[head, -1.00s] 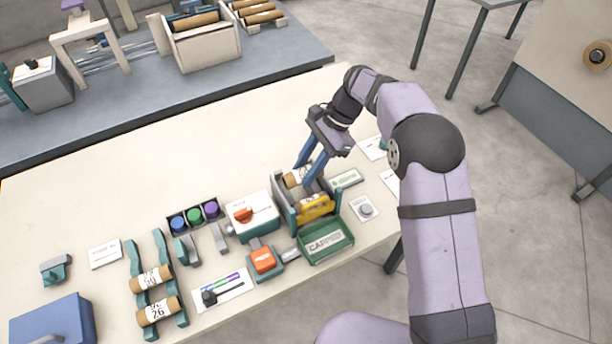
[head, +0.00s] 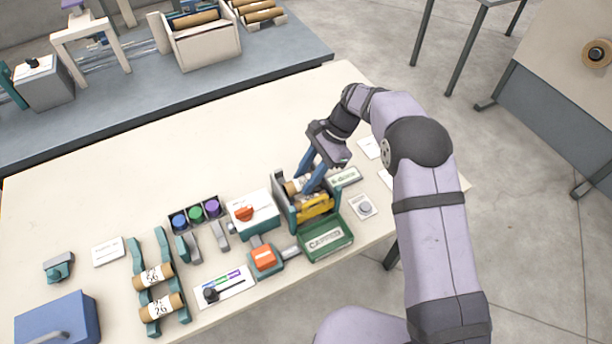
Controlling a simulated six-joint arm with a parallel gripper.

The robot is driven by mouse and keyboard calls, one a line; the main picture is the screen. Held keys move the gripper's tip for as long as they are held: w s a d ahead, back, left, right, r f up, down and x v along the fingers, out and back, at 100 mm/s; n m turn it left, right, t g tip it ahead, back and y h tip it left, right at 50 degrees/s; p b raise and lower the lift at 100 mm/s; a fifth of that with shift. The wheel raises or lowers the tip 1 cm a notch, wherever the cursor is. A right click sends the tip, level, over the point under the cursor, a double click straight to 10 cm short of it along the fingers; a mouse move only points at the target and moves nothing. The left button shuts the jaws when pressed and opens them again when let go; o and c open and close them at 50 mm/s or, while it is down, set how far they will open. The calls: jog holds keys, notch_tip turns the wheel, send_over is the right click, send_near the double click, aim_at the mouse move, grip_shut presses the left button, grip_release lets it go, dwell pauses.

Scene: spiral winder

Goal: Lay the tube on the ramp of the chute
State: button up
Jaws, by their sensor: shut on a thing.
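My gripper (head: 306,182) points down into the top of the chute (head: 281,200), a grey-green frame with a yellow part across its lower end. Its blue fingers are shut on a brown cardboard tube with a white label (head: 292,187). The tube lies crosswise between the chute's side walls, at the upper part of the ramp. The fingers and walls hide part of it, so I cannot tell whether it touches the ramp. A green bin (head: 327,243) with a label, seemingly reading CAPPED, stands at the chute's lower end.
Two labelled tubes (head: 153,277) lie on a teal rack (head: 139,255) at the left. A white box with a red knob (head: 244,214) and an orange-topped device (head: 263,258) stand left of the chute. A grey button (head: 364,208) is at the right. The table's back left is clear.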

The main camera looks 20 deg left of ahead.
jog(key=shift+f, duration=0.55)
jog(key=o, duration=0.7)
jog(key=shift+o, duration=0.2)
jog(key=shift+f, duration=0.1)
jog(key=shift+s+d, duration=0.1)
jog(key=shift+r, duration=0.3)
jog(key=b+v, duration=0.3)
jog(key=v, duration=0.9)
jog(key=shift+r, duration=0.45)
